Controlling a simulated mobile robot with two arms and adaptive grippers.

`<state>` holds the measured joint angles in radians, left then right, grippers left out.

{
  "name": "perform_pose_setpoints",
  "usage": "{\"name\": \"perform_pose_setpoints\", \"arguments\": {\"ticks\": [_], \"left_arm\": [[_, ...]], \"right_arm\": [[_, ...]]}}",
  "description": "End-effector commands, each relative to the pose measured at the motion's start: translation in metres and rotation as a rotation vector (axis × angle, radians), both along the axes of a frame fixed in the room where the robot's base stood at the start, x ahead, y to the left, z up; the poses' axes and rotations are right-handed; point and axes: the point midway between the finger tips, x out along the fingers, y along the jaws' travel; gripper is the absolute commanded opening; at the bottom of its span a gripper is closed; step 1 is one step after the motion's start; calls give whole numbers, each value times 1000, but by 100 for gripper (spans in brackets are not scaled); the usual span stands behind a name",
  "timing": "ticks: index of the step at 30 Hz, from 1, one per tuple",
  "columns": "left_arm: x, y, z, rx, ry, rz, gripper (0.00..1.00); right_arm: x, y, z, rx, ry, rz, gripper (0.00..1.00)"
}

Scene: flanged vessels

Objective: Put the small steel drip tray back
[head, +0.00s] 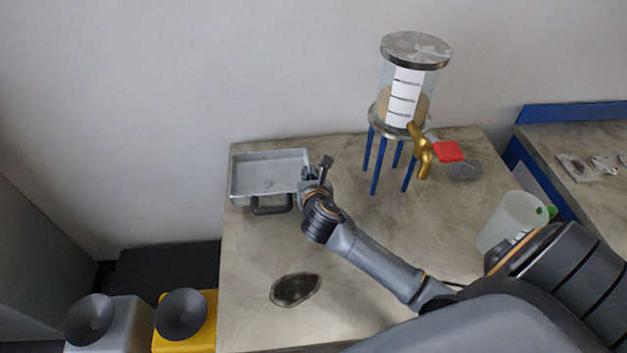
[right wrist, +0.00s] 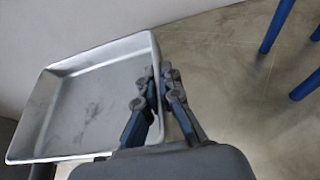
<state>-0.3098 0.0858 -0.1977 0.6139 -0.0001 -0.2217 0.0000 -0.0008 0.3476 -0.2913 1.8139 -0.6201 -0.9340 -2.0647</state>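A shallow rectangular grey steel tray (head: 240,188) is at the far left of the table, by the wall, with a dark handle-like loop (head: 272,207) at its near side. I cannot tell whether it rests fully on the table. My right gripper (head: 318,171) is at the tray's right wall. In the right wrist view, the fingers (right wrist: 160,82) are close together on either side of the tray's rim (right wrist: 153,48) and look shut on it. The tray's near right corner is hidden behind the fingers. My left gripper is out of view.
A flat round grey patch or dish (head: 466,170) is near the tap. A dark patch (head: 295,290) marks the front table. A whitish container (head: 512,222) stands right.

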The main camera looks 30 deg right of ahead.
Motion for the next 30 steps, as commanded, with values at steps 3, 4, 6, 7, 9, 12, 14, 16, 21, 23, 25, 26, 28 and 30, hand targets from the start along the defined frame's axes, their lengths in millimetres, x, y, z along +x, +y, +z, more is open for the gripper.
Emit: {"name": "perform_pose_setpoints", "arguments": {"ticks": [3, 4, 6, 7, 9, 12, 14, 16, 21, 23, 25, 26, 28, 30], "left_arm": [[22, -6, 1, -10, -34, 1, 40], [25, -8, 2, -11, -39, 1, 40], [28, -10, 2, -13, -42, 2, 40], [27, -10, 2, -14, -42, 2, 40], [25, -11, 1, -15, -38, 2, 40], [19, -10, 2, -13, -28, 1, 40], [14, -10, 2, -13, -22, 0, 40], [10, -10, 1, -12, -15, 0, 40], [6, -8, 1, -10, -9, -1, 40], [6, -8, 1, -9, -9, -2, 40], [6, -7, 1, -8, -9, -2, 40], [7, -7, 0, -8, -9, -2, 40], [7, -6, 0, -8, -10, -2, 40], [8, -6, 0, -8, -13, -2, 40]], "right_arm": [[6, -12, -14, 0, -4, -1, 0], [7, -14, -16, 1, -6, 0, 0], [9, -17, -20, 2, -6, -1, 0], [9, -18, -21, 1, -7, -1, 0], [11, -22, -27, 1, -5, -1, 0], [11, -22, -42, 5, -2, -1, 0], [11, -22, -50, 4, -2, -1, 0], [11, -22, -56, 2, -3, 0, 0], [11, -22, -58, 1, -6, 2, 0], [11, -22, -58, 1, -6, 2, 0], [11, -22, -58, 2, -5, 2, 0], [11, -22, -59, 1, -5, 2, 0], [10, -22, -61, 0, -2, 1, 10], [10, -22, -61, 0, -2, 1, 24]]}}
